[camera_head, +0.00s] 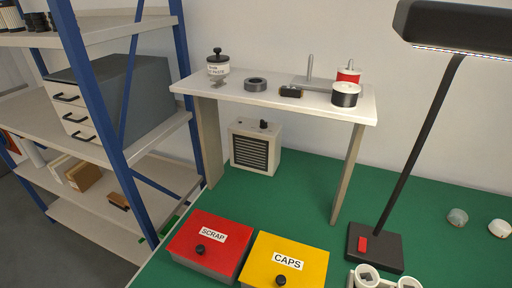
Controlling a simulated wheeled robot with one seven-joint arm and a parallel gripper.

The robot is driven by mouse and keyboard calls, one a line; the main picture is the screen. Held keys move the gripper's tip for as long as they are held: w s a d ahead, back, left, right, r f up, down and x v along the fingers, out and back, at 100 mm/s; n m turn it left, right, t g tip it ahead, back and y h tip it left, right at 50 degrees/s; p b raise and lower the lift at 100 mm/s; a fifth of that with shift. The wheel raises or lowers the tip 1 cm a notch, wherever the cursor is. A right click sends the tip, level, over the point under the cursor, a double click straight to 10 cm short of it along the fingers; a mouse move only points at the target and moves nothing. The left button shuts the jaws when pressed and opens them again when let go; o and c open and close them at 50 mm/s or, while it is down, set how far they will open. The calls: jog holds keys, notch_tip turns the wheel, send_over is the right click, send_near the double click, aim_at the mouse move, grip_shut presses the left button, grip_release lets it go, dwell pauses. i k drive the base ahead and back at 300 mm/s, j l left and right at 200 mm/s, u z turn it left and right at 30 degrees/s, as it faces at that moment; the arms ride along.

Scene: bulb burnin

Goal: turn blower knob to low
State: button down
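The blower (248,161) is a small beige box with a dark slatted grille on its front. It stands on the green bench top under the raised shelf, close to the wall. A small dark knob (264,124) shows at its top. The knob is too small for me to read its setting or any marks. My gripper is not in view.
The raised shelf (215,90) has legs on both sides of the blower and carries jars and spools. A red SCRAP box (211,254) and yellow CAPS box (304,266) stand in front. A black lamp (374,246) stands right. Green bench surface between is clear.

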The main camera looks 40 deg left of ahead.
aim_at(263, 124)
jog(key=k+j, duration=0.1)
jog(key=j, duration=0.25)
jog(key=k+j, duration=0.15)
jog(key=j, duration=0.25)
jog(key=k+j+z, duration=0.1)
jog(key=j, duration=0.25)
jog(key=k+j, duration=0.1)
jog(key=j, duration=0.4)
jog(key=j+z, duration=0.15)
jog(key=j, duration=0.3)
jog(key=k+j, duration=0.15)
jog(key=j, duration=0.35)
jog(key=k+j+z, duration=0.1)
jog(key=j, duration=0.35)
jog(key=k+j+z, duration=0.1)
jog(key=j, duration=0.35)
